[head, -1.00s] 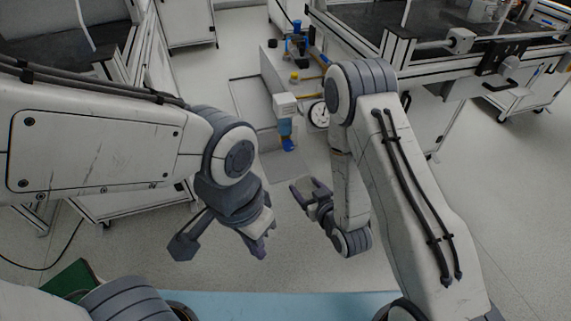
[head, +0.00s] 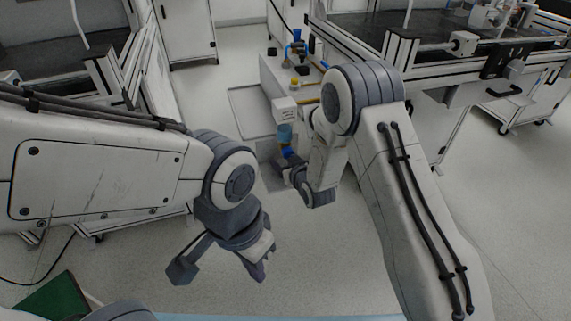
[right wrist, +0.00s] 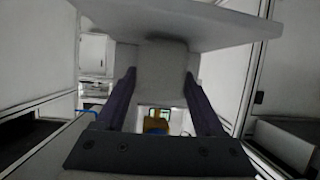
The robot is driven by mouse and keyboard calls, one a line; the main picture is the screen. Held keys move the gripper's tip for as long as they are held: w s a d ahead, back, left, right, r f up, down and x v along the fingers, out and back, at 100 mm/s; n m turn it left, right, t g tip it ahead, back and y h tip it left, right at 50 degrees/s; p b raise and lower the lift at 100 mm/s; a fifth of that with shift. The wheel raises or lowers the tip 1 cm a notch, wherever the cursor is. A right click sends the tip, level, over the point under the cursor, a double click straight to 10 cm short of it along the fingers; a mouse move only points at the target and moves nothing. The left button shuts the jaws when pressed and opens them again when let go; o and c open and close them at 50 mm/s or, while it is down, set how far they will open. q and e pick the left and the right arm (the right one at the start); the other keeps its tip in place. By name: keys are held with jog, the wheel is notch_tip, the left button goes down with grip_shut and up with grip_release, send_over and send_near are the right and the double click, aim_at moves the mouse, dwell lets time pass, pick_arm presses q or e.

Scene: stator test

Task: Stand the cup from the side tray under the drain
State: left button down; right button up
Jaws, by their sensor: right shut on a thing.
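A unit with a white head (head: 286,108), a clear blue bowl (head: 285,133) and a blue drain (head: 288,153) at its bottom stands in the middle of the head view. My right gripper (head: 287,176) is just below and beside the drain. In the right wrist view its dark fingers (right wrist: 162,85) are shut on a plain grey piece (right wrist: 163,62), apparently the cup. The head view barely shows this cup. Whether it touches anything below is hidden.
A pale block (head: 270,72) with a yellow knob (head: 295,83) and blue fittings stands behind the unit. A workbench (head: 420,60) is at the right, frames and cabinets at the left. A green thing (head: 55,300) shows at bottom left. The floor in front is open.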

jog(key=shift+f, duration=0.2)
jog(key=shift+f, duration=0.15)
jog(key=o, duration=1.5)
jog(key=shift+c, duration=0.2)
